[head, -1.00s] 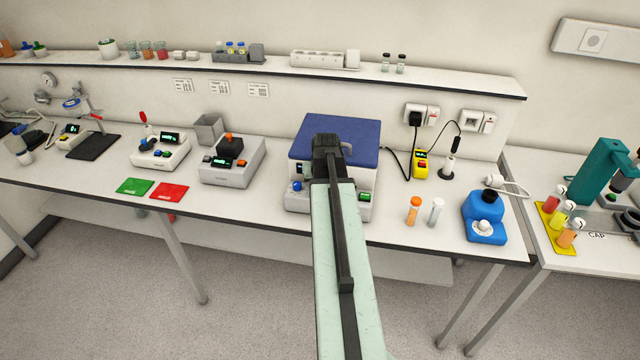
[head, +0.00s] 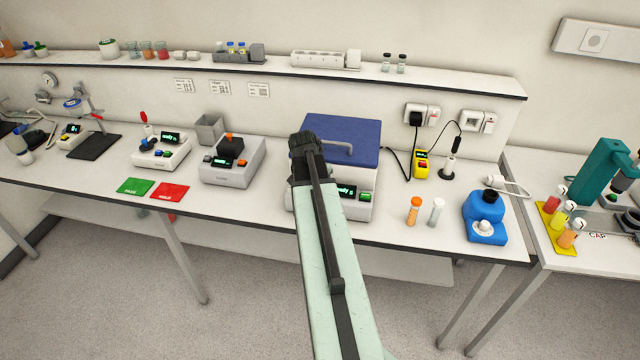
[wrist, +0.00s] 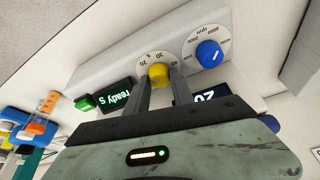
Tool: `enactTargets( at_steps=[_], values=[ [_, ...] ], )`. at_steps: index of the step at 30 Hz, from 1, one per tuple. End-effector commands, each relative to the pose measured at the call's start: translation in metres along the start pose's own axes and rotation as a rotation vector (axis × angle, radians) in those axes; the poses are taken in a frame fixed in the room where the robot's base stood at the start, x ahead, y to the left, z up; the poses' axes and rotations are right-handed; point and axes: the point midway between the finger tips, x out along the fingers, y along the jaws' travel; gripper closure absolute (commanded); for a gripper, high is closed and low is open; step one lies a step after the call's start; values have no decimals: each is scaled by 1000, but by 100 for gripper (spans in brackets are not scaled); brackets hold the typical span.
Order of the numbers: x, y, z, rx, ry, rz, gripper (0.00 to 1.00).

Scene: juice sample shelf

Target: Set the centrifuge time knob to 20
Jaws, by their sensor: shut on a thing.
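The centrifuge (head: 341,134) stands on the bench with its blue lid closed. In the wrist view its yellow time knob (wrist: 159,74) sits on a white dial marked 20, 30 and 40. My gripper (wrist: 159,84) has its two fingers closed around the sides of this knob. The knob's pointer is too small to read. The blue rpm knob (wrist: 209,53) is beside it, clear of the fingers. In the head view my arm covers part of the front panel and hides the time knob and fingertips.
The wrist view shows a ready display (wrist: 115,99), a green button (wrist: 85,103) and another display partly covered by my gripper. Orange-capped (head: 413,211) and white-capped (head: 436,211) tubes stand right of the centrifuge. A grey device (head: 232,160) stands to its left.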

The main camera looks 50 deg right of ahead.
Motion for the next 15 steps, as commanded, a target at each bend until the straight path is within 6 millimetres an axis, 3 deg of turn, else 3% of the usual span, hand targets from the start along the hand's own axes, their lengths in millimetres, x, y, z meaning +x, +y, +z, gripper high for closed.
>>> enactTargets(
  at_steps=[14, 15],
  values=[
    [0, -3, 4, 13, -9, 1, 100],
    [0, -3, 4, 13, -9, 1, 69]
  ],
)
